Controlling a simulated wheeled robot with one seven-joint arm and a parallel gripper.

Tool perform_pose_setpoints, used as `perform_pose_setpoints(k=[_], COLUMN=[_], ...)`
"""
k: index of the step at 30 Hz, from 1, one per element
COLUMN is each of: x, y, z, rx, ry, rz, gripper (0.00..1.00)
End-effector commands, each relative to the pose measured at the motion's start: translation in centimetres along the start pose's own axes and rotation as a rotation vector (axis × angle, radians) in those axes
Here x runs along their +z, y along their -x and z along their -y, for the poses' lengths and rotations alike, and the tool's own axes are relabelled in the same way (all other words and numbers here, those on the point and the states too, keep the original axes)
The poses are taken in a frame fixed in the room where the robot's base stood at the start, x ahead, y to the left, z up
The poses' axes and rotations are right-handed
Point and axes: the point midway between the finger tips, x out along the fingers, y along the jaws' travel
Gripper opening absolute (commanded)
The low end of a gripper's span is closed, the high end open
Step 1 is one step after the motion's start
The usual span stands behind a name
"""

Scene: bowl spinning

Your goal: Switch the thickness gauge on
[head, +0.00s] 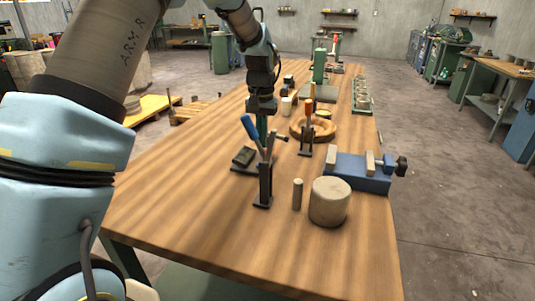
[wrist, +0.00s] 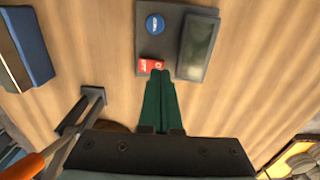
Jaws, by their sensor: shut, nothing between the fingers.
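The thickness gauge (wrist: 172,50) is a dark flat plate with a grey screen (wrist: 198,47), a round blue button (wrist: 154,23) and a red switch (wrist: 147,66) with pale markings. It also shows in the head view (head: 243,157) on the table, partly hidden behind a clamp. My gripper (wrist: 160,73) is shut and empty, its green fingers together. In the wrist view the fingertips overlap the lower right edge of the red switch. I cannot tell whether they touch it. In the head view my gripper (head: 262,138) points down beside the gauge.
A blue-handled clamp (head: 264,185) stands just in front of the gauge. An orange-handled clamp (head: 306,140), a blue vise (head: 358,174), a thick beige cylinder (head: 330,203) and a thin peg (head: 297,194) stand to the right. The near part of the wooden table (head: 200,235) is clear.

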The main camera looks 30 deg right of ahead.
Motion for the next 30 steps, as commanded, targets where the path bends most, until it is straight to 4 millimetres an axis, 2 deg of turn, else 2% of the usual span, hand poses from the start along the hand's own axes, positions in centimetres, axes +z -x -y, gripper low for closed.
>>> perform_pose_setpoints(k=[30], x=[0.01], y=[-0.66], z=[0.0], rx=[0.0], ry=[0.0], rz=[0.001], gripper=[0.0])
